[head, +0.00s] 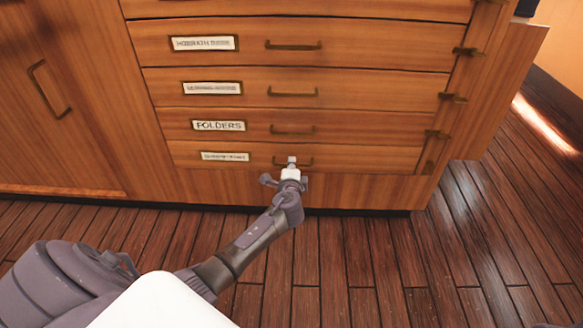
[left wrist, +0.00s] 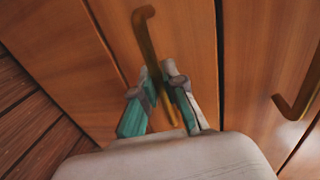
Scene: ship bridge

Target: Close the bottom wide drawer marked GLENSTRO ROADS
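The bottom wide drawer (head: 250,164) is the lowest front in the wooden cabinet. Its label (head: 225,156) is too small to read surely. Its front looks about flush with the drawers above; any small gap cannot be told. My left gripper (head: 291,163) is at this drawer's bar handle (head: 306,164) and hides part of it. In the left wrist view, the gripper's two fingers (left wrist: 157,84) stand apart on either side of a brass handle (left wrist: 146,35). Firm contact with the handle is not clear. My right gripper is not in view.
Above are the FOLDERS drawer (head: 255,126) and more labelled drawers with handles. A cabinet door (head: 60,100) with a handle is at left. Brass hinge-like fittings (head: 452,97) line the right side. The plank floor (head: 400,260) in front is clear.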

